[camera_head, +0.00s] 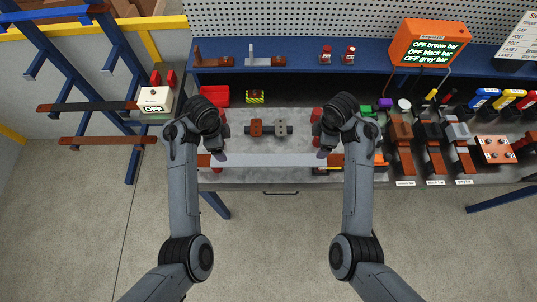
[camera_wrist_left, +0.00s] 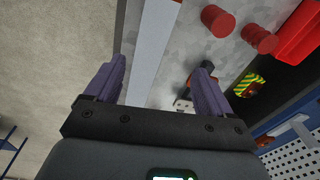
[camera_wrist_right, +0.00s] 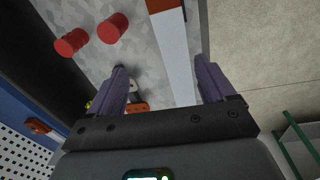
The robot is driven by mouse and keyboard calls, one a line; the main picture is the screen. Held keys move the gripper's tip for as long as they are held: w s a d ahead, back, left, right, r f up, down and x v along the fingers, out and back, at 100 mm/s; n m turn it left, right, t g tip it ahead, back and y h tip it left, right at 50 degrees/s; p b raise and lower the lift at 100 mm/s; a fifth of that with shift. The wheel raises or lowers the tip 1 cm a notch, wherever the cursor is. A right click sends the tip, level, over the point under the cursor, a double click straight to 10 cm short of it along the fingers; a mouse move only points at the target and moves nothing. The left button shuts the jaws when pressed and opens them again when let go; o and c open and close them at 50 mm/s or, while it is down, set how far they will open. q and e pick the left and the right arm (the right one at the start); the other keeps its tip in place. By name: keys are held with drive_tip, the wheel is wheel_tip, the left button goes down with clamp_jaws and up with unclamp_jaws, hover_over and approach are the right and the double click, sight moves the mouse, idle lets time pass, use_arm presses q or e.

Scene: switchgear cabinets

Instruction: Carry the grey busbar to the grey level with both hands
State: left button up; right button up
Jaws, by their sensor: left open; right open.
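The grey busbar (camera_head: 270,160), a long flat grey bar with copper-brown ends, lies along the front of the bench. My left gripper (camera_head: 217,150) is over its left part and my right gripper (camera_head: 324,150) over its right part. In the left wrist view the bar (camera_wrist_left: 152,55) runs between the open fingers (camera_wrist_left: 160,75). In the right wrist view the bar (camera_wrist_right: 176,62) also lies between open fingers (camera_wrist_right: 162,72). Neither gripper visibly touches it. I cannot tell which rack level is the grey one.
A blue rack (camera_head: 122,50) at the left bears a black bar (camera_head: 85,106) and a brown bar (camera_head: 108,140). A white OFF box (camera_head: 154,100) is beside it. An orange display (camera_head: 430,43) reads OFF for all bars. Switches (camera_head: 433,150) crowd the bench's right; the floor in front is clear.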

sight(310, 160)
use_arm(q)
drive_tip(key=shift+s+r+m+g+y, duration=0.25)
drive_tip(key=shift+r+m+g+y, duration=0.15)
drive_tip(key=shift+r+m, duration=0.35)
use_arm(e)
drive_tip(key=shift+s+a+r+n+g, duration=0.25)
drive_tip(key=shift+s+a, duration=0.05)
drive_tip(key=shift+a, duration=0.3)
drive_tip(key=shift+s+a+r+n+g, duration=0.2)
drive_tip(key=shift+s+a+n+g, duration=0.05)
drive_tip(key=shift+a, duration=0.3)
use_arm(q)
drive_tip(key=shift+f, duration=0.1)
use_arm(e)
drive_tip(key=shift+f, duration=0.1)
use_arm(q)
drive_tip(key=shift+f, duration=5.35)
use_arm(e)
drive_tip(key=shift+d+f, duration=0.1)
drive_tip(key=shift+f, duration=5.25)
use_arm(q)
drive_tip(key=shift+c, duration=0.3)
use_arm(e)
drive_tip(key=shift+c, duration=0.3)
use_arm(q)
clamp_jaws()
use_arm(e)
clamp_jaws()
